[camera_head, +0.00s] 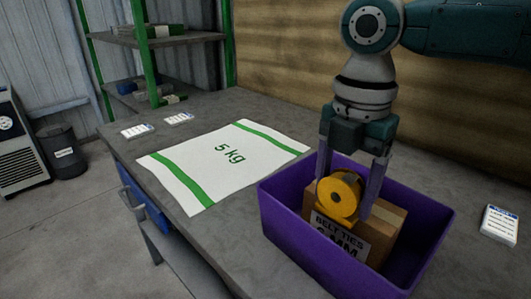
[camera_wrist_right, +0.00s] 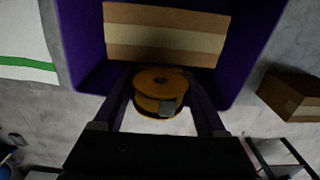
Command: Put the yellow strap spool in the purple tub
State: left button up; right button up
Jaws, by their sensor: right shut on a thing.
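The yellow strap spool (camera_head: 338,196) is between the fingers of my right gripper (camera_head: 348,190), over the purple tub (camera_head: 330,262). In the right wrist view the spool (camera_wrist_right: 160,92) sits between both fingers of the right gripper (camera_wrist_right: 160,105), which are shut on it. The purple tub (camera_wrist_right: 82,40) also shows there. A cardboard box (camera_head: 385,228) labelled "BELT TIES" stands inside the tub, just below or behind the spool. I cannot tell whether the spool touches the box. My left gripper is not in view.
Label cards (camera_head: 500,224) lie at the right and back left. A green shelf rack (camera_head: 150,50) stands behind. Another box (camera_wrist_right: 290,95) shows in the wrist view.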

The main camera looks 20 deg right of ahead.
jog(key=shift+f, duration=0.55)
jog(key=o, duration=1.3)
